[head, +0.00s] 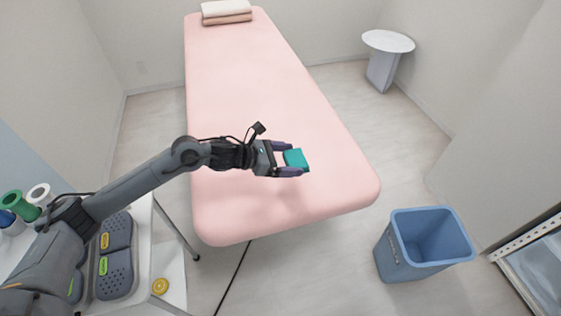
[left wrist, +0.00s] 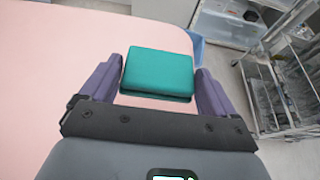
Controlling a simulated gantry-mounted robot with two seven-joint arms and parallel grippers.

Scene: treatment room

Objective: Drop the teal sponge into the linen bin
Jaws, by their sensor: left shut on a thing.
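The teal sponge (head: 296,159) is a small block held between the purple fingers of my left gripper (head: 290,160), above the pink treatment table. In the left wrist view the sponge (left wrist: 158,73) sits between the two fingers of the left gripper (left wrist: 160,84), which is shut on it. The linen bin (head: 424,243) is a blue open-topped bin on the floor to the right of the table, apart from the gripper. A small blue part of the bin (left wrist: 197,44) shows behind the sponge in the left wrist view. My right gripper is not in view.
The pink treatment table (head: 240,70) fills the middle, with folded towels (head: 226,11) at its far end. A white side cart (head: 168,262) stands at lower left. A round side table (head: 388,41) is at the back right. Floor between table and bin is clear.

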